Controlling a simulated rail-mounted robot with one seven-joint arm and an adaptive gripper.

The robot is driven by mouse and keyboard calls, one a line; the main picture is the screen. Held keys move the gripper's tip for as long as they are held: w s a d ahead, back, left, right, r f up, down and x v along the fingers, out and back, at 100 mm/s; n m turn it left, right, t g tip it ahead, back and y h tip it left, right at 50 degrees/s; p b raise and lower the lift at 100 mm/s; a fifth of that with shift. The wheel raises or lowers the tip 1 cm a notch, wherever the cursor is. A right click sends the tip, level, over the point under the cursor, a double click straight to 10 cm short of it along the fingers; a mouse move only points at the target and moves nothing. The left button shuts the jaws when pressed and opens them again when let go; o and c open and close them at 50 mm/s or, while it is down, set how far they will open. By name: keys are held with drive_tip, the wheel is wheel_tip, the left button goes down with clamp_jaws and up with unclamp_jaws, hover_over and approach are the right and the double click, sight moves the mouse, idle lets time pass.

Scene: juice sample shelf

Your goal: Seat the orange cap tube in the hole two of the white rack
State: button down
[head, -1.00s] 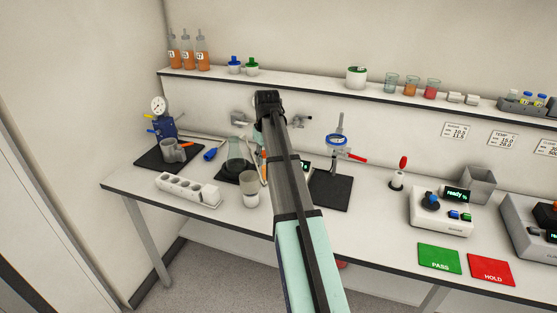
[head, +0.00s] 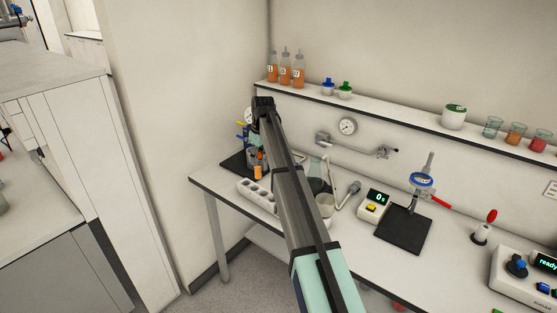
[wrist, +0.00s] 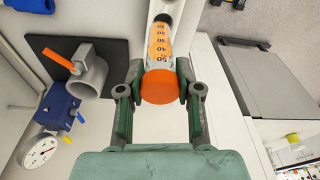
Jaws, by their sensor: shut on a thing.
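The orange cap tube (wrist: 160,52) is between the two fingers of my gripper (wrist: 158,84) in the wrist view. Its orange cap faces the camera, and its clear body with printed marks extends away toward the top edge. In the head view, the tube (head: 258,161) shows as a small orange patch beside my arm, behind the white rack. My gripper is mostly hidden by my arm there. The white rack (head: 247,188) lies near the left end of the bench, with several round holes on top. My arm covers its right part. I cannot make out the rack in the wrist view.
A flask (head: 318,175) and a beaker (head: 326,205) stand right of the rack. A shelf (head: 390,118) runs above the bench.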

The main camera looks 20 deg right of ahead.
drive_tip(key=shift+w+a+f+b, duration=0.1)
drive_tip(key=shift+a+f+b, duration=0.2)
drive_tip(key=shift+f, duration=0.45)
drive_tip(key=shift+w+a+f+b, duration=0.2)
drive_tip(key=shift+f+b, duration=0.1)
drive_tip(key=shift+f, duration=0.45)
drive_tip(key=shift+w+a+f+b, duration=0.1)
drive_tip(key=shift+a+f+b, duration=0.2)
drive_tip(key=shift+f, duration=0.45)
drive_tip(key=shift+f+b, duration=0.8)
drive_tip(key=shift+f, duration=1.75)
drive_tip(key=c, duration=0.7)
unclamp_jaws()
drive_tip(key=shift+r, duration=0.1)
